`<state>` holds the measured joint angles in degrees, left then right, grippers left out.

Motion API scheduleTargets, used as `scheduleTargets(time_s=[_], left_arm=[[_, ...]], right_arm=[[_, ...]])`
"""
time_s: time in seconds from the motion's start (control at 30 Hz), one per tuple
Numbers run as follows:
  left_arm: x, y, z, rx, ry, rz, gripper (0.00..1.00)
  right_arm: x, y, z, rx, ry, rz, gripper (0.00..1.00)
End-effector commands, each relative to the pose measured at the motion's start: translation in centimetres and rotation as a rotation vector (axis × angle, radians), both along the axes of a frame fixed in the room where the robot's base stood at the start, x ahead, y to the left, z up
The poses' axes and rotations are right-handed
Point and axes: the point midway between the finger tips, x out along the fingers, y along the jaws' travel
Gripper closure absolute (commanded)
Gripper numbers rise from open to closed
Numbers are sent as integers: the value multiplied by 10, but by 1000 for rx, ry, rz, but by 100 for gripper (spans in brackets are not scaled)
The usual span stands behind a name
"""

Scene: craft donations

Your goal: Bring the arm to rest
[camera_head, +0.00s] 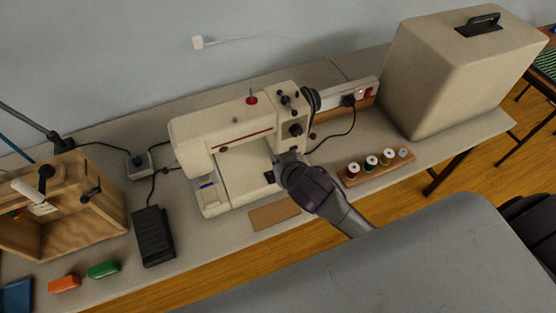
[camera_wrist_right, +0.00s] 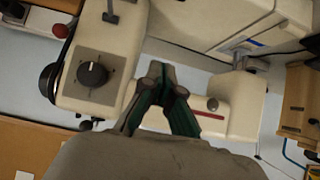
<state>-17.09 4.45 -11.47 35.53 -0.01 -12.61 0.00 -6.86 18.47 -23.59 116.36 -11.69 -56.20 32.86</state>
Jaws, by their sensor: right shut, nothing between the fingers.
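My right gripper (camera_head: 290,160) is in front of the right end of a cream sewing machine (camera_head: 240,140) in the head view. In the right wrist view the fingers of my right gripper (camera_wrist_right: 160,72) are together and hold nothing. The machine's body (camera_wrist_right: 205,118) fills much of that view, with a dark dial (camera_wrist_right: 92,74) to the left of the fingers. I cannot tell whether the gripper touches the machine. My left gripper is not in view.
A thread-spool rack (camera_head: 378,168) stands right of my arm, and a large beige cover (camera_head: 455,70) sits behind it. A brown pad (camera_head: 273,214) lies at the front.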

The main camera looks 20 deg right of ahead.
Motion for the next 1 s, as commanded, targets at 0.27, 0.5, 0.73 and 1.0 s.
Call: scheduleTargets(time_s=[0.27,0.5,0.73,1.0], left_arm=[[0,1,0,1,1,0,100],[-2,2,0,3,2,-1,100],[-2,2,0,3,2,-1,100],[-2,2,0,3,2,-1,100]], right_arm=[[0,0,0,0,0,0,100],[-42,-6,-8,-19,117,-6,100],[-125,-22,-14,-60,349,26,100],[-200,-34,-9,-85,545,94,100]])
